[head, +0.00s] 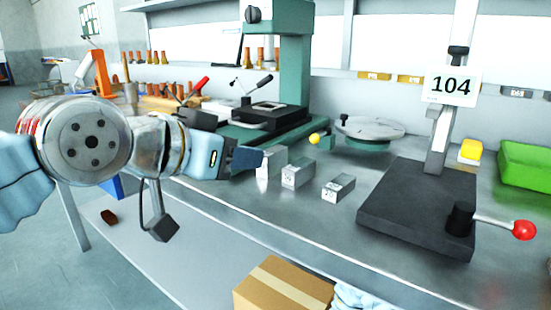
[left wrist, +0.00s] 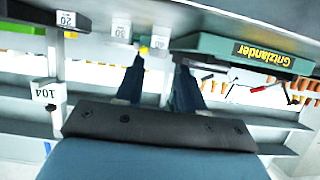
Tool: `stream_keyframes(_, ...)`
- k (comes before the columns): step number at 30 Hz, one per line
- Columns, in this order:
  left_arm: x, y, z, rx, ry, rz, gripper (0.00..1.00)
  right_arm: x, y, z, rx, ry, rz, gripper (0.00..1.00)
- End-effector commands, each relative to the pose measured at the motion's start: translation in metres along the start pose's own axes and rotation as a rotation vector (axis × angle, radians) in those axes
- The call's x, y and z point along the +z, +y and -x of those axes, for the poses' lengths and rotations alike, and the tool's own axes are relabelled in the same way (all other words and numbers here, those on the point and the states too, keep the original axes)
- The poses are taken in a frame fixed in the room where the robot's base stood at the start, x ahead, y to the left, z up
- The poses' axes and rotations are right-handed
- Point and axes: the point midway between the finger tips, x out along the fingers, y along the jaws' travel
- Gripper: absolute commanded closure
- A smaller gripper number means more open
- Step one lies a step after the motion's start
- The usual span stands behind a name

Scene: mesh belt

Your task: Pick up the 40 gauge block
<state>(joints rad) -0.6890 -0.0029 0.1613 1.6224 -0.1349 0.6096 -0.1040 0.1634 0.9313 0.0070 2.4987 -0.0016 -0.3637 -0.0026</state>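Three grey metal gauge blocks stand in a row on the metal bench. The left block (head: 267,170) in the head view appears to be the 40 block; its label is too small to read there and partly hidden by my gripper. In the left wrist view a label that looks like 40 (left wrist: 159,38) lies ahead between my fingertips. The middle block (head: 297,173) and right block (head: 338,188) show in the wrist view as 30 (left wrist: 121,30) and 20 (left wrist: 65,19). My left gripper (head: 248,160) is open and empty, close beside the left block. My right gripper is out of view.
A green press (head: 292,70) stands behind the blocks. A round plate (head: 368,128) is behind right. A dark base (head: 420,208) with a red-knobbed lever (head: 523,230) and a 104 sign (head: 452,86) stand right. A cardboard box (head: 282,288) lies below the bench edge.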

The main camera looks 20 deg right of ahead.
Motion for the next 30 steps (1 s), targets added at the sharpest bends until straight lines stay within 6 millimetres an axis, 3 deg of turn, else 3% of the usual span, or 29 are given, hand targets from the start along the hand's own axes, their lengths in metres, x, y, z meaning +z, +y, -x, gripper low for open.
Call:
stream_keyframes(3, -0.001, 0.001, -0.023, 0.001, -0.002, -0.001, 0.62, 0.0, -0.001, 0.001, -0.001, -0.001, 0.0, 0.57)
stream_keyframes(10, -0.002, 0.001, -0.043, 0.001, -0.001, 0.0, 0.62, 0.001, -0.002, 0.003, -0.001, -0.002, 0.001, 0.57)
stream_keyframes(18, -0.008, 0.004, -0.083, 0.0, -0.001, 0.0, 0.62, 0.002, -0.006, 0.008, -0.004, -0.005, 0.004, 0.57)
stream_keyframes(27, -0.008, 0.003, -0.089, 0.0, 0.001, 0.0, 0.62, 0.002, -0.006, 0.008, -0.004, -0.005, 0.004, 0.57)
stream_keyframes(30, -0.008, 0.003, -0.089, 0.0, 0.001, 0.0, 0.77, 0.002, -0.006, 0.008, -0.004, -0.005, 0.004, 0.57)
